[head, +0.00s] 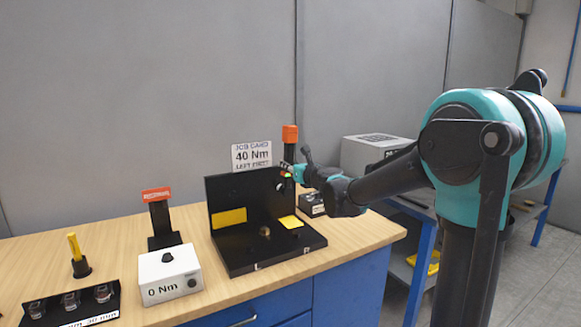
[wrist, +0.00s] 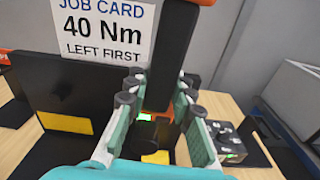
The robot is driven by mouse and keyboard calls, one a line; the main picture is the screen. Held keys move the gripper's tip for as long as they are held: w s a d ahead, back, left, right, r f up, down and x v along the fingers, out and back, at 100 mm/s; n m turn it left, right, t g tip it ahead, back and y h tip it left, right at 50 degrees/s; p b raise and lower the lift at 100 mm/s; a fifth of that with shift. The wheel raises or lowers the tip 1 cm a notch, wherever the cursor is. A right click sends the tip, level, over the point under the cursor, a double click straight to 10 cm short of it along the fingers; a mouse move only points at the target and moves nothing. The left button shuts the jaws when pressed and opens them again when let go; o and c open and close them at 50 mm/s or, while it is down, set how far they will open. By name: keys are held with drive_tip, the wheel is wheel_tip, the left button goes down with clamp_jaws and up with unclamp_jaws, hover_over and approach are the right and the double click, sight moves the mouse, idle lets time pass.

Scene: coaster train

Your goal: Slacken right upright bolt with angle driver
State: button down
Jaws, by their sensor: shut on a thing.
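My gripper (head: 300,173) is shut on the angle driver (head: 290,145), a black upright tool with an orange top. In the wrist view the driver's dark body (wrist: 170,60) stands between my fingers (wrist: 158,105). An orange part with a small green light (wrist: 150,117) shows low between them. The black fixture (head: 222,192) has an upright back plate and a flat base. The driver's lower end is at the right part of the upright plate. The right upright bolt is hidden there, so I cannot tell whether the driver touches it.
The job card (head: 251,156) reads 40 Nm, left first. A white box (head: 170,272) reads 0 Nm. A yellow-handled tool (head: 75,245) and a tray of sockets (head: 70,304) are at left.

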drive_tip(key=shift+x, duration=2)
idle(3.1)
drive_tip(key=shift+s+d+r, duration=0.1)
drive_tip(key=shift+s+d, duration=0.15)
drive_tip(key=shift+s, duration=0.1)
idle(1.9)
